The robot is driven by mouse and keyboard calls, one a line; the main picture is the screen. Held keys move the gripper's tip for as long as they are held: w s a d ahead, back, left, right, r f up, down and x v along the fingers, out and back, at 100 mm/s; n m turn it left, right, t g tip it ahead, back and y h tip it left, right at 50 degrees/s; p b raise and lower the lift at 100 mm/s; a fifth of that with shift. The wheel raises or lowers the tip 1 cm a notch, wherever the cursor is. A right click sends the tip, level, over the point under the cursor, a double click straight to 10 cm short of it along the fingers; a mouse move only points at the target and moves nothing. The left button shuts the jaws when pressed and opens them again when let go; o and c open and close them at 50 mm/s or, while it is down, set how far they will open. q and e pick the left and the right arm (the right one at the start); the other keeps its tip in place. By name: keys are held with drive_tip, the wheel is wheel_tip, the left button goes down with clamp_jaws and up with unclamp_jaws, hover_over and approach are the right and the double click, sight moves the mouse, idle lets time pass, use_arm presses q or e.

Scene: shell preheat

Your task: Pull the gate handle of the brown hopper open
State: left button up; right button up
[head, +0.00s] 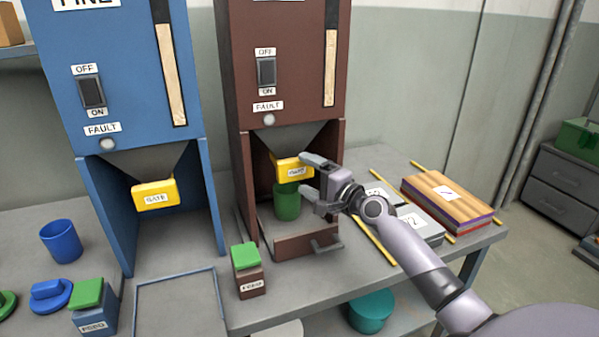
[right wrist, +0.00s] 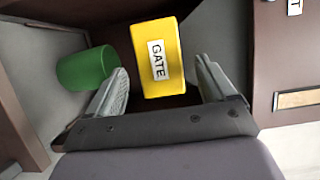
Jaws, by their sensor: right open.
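The brown hopper (head: 293,75) stands at the centre of the head view. Its yellow gate handle (head: 288,168), labelled GATE, sits under the funnel. My right gripper (head: 309,178) is open at the handle's right side in the head view. In the right wrist view the gate handle (right wrist: 158,60) lies between and just beyond the two open fingers (right wrist: 165,88), with no clear contact. A green cup (head: 287,203) stands below the handle inside the hopper's bay; it also shows in the right wrist view (right wrist: 86,69). My left gripper is not in view.
A blue hopper (head: 125,60) with its own yellow gate handle (head: 155,195) stands to the left. A green-topped FEED block (head: 248,272) and an empty framed tray (head: 180,303) are in front. Stacked boards (head: 447,200) and grey blocks (head: 413,222) lie right of the brown hopper.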

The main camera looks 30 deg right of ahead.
sight(299, 171)
drive_tip(key=shift+w+a, duration=0.15)
drive_tip(key=shift+w, duration=0.65)
drive_tip(key=shift+w+a, duration=0.15)
drive_tip(key=shift+w, duration=0.65)
